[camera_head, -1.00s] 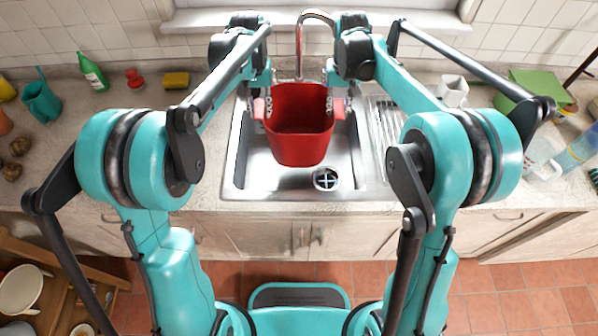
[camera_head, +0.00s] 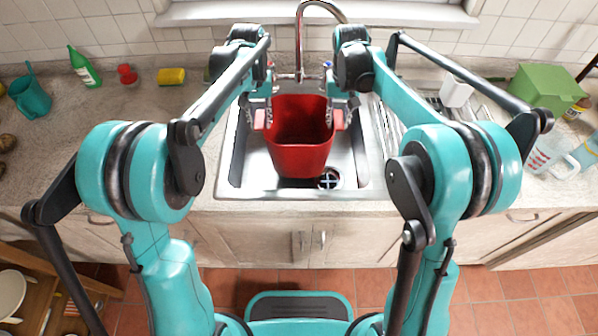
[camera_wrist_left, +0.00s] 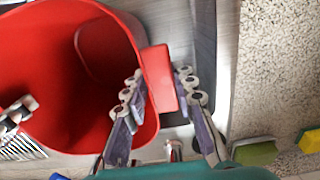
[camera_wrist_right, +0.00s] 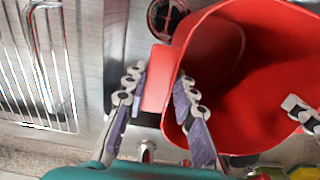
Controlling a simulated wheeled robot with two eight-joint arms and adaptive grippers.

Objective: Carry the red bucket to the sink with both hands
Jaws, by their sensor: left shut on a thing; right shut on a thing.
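The red bucket (camera_head: 300,148) is upright over the steel sink (camera_head: 236,178) and overlaps its basin in the head view. I cannot tell whether its bottom touches the basin. My left gripper (camera_head: 263,112) is shut on the bucket's left side tab; the left wrist view shows its fingers (camera_wrist_left: 164,98) on either side of the red tab (camera_wrist_left: 160,72). My right gripper (camera_head: 343,112) is shut on the right side tab; the right wrist view shows its fingers (camera_wrist_right: 160,95) around that tab (camera_wrist_right: 157,75). The bucket looks empty inside.
A tall faucet (camera_head: 299,45) rises behind the bucket. The drain (camera_head: 330,178) shows beside its base. A ribbed drainboard (camera_head: 392,128) lies right of the basin. A yellow sponge (camera_head: 171,76), green bottle (camera_head: 84,66) and teal watering can (camera_head: 30,93) stand on the left counter; a green box (camera_head: 541,88) stands right.

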